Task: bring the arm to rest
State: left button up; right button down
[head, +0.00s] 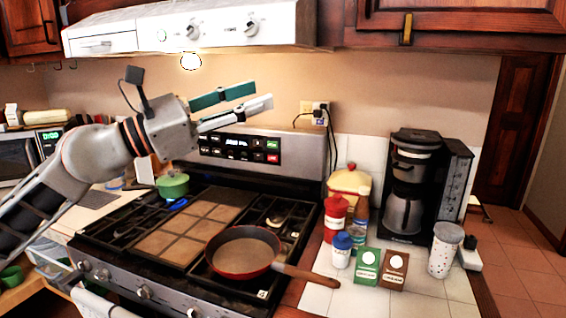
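My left arm comes in from the left, and its gripper (262,95) is raised above the back of the stove, in front of the wall and below the range hood. Its two fingers, one with a teal face, point right and stand apart with a gap between them. Nothing is held between them. My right gripper is not in view.
The stove (92,243) carries a red frying pan (243,252) and a green pot (173,186). The range hood (270,25) overhangs it. A coffee maker (412,185), a patterned cup (445,250), bottles and small boxes stand on the right counter.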

pick_arm(q)
jog(key=a+f+m+t+y, duration=0.6)
jog(key=a+f+m+y, duration=0.5)
jog(key=m, duration=0.6)
jog(key=a+f+m+t+y, duration=0.6)
jog(key=a+f+m+y, duration=0.4)
jog(key=f+m, duration=0.55)
jog(key=s+a+f+n+g+y, duration=0.1)
jog(key=s+a+f+g, duration=0.2)
jog(key=f, duration=0.4)
jog(key=s+a+f+n+g+y, duration=0.1)
jog(key=s+a+f+n+g, duration=0.15)
jog(key=f, duration=0.35)
jog(key=s+a+f+n+g, duration=0.3)
jog(key=s+f+g, duration=0.6)
jog(key=s+f, duration=1)
jog(key=w+d+f+n+t+h, duration=0.1)
jog(key=d+f+t+h, duration=0.2)
jog(key=d+f+h, duration=0.4)
jog(key=shift+w+d+f+n, duration=0.15)
jog(key=shift+d+f+n, duration=0.15)
jog(key=shift+d+f, duration=3.55)
jog(key=shift+d+r+t, duration=0.25)
jog(key=shift+d+r, duration=0.15)
jog(key=shift+r, duration=0.05)
